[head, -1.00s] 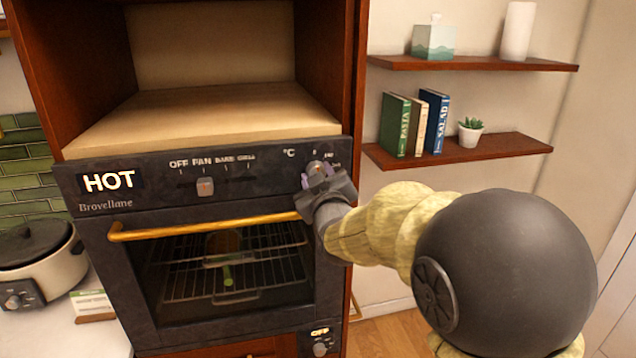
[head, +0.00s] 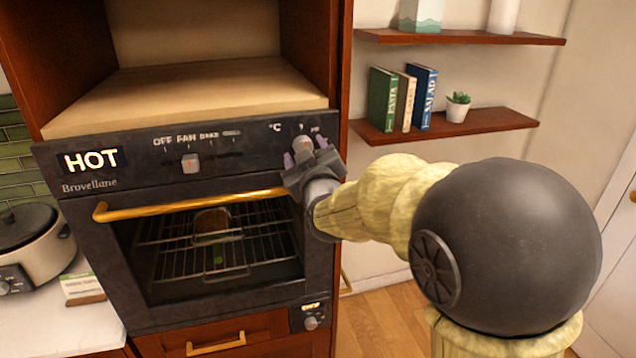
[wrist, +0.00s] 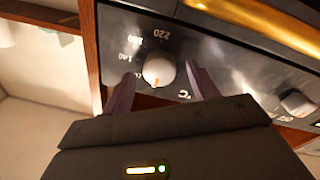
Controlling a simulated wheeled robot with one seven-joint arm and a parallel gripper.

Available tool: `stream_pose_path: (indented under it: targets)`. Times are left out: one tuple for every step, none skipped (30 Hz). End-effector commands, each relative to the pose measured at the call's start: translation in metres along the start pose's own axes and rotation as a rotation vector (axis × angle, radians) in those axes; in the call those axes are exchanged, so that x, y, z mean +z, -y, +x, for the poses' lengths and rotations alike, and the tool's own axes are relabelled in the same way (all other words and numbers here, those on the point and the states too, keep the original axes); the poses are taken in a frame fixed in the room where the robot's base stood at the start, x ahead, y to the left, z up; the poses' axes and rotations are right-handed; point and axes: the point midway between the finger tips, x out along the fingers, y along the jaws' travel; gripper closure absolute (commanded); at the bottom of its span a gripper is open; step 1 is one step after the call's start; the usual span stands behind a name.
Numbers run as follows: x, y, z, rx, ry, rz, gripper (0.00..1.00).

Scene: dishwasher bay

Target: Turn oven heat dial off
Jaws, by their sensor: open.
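The oven (head: 80,215) is dark, with a lit HOT display (head: 91,160) at the left of its control panel. The heat dial (head: 303,144), marked °C, is at the panel's right end, partly hidden by my gripper (head: 302,158). In the wrist view the dial (wrist: 159,70) is a pale round knob with an orange mark, among numbers such as 220 and 140. My gripper (wrist: 160,90) is open, its two purple fingers on either side of the dial. I cannot tell whether they touch it. The mode knob (head: 190,163) sits under the OFF, FAN labels.
A gold handle bar (head: 190,205) crosses the oven door below the panel. A lower knob with a lit label (head: 311,322) is at bottom right. Wooden shelves (head: 450,125) with books and a plant are at right. A cooker (head: 30,240) stands at left.

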Motion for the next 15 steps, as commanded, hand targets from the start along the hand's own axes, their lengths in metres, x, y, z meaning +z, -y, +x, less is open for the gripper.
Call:
stream_pose_path:
  targets:
    - [0.002,0.001,-0.006,-0.001,-0.001,0.002,0.41]
    - [0.002,0.001,-0.010,0.000,-0.002,0.002,0.41]
    - [0.002,0.002,-0.016,-0.001,-0.001,0.002,0.41]
    - [0.003,0.002,-0.021,-0.001,-0.002,0.002,0.41]
    - [0.002,0.002,-0.025,-0.001,-0.002,0.002,0.41]
    - [0.002,0.002,-0.032,-0.001,-0.002,0.002,0.41]
    - [0.002,0.001,-0.036,-0.001,-0.002,0.003,0.41]
    - [0.002,0.001,-0.041,-0.001,-0.001,0.003,0.41]
    - [0.003,0.001,-0.047,-0.001,-0.001,0.002,0.41]
    - [0.003,0.001,-0.052,-0.001,-0.001,0.001,0.41]
    - [0.002,0.001,-0.057,-0.001,-0.001,0.002,0.41]
    - [0.002,0.001,-0.062,-0.001,-0.001,0.002,0.41]
    - [0.002,0.001,-0.067,0.000,-0.001,0.002,0.41]
    - [0.002,0.001,-0.072,-0.001,-0.001,0.002,0.41]
    - [0.002,0.001,-0.078,-0.001,-0.002,0.002,0.41]
